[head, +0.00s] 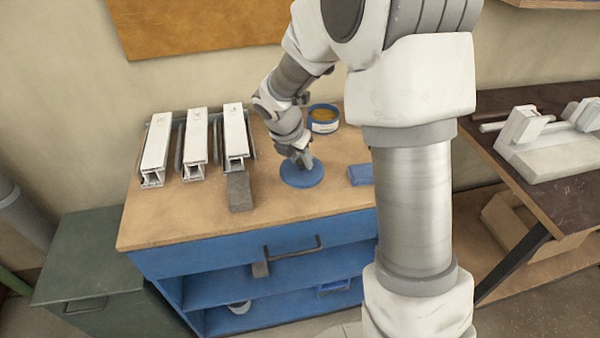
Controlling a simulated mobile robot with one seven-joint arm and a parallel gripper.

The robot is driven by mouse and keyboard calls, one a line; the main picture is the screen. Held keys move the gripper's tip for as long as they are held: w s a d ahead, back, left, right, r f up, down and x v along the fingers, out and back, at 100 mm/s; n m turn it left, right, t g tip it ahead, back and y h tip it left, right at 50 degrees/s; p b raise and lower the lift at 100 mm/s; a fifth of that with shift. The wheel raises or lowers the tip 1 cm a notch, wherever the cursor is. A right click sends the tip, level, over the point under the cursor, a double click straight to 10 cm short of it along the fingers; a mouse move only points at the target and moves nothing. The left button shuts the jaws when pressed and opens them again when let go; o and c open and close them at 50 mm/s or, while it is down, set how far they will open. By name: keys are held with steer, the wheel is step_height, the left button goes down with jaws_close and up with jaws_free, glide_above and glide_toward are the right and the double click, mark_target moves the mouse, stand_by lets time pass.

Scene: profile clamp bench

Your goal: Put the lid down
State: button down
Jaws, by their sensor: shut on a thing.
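The lid (301,174) is a flat blue disc over the wooden top of the workbench (270,205). My gripper (304,163) points down at the middle of the lid and is shut on it; the fingertips are small and partly hidden. The lid looks level and on or very close to the bench top; I cannot tell whether it touches. A round blue and white tin (323,118) with orange-brown contents stands open behind the lid, near the wall.
Three white profiles (195,140) stand in a row at the left. A grey block (239,191) lies in front of the right one. A blue block (360,174) lies right of the lid, partly hidden by my arm. Bare wood lies in front of the lid.

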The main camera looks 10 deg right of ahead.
mark_target(300, 170)
steer(key=shift+a+f+b, duration=0.1)
steer(key=shift+f+b, duration=0.45)
steer(key=shift+f, duration=1.45)
steer(key=shift+f, duration=0.1)
steer(key=c, duration=0.6)
jaws_free()
steer(key=shift+o, duration=0.2)
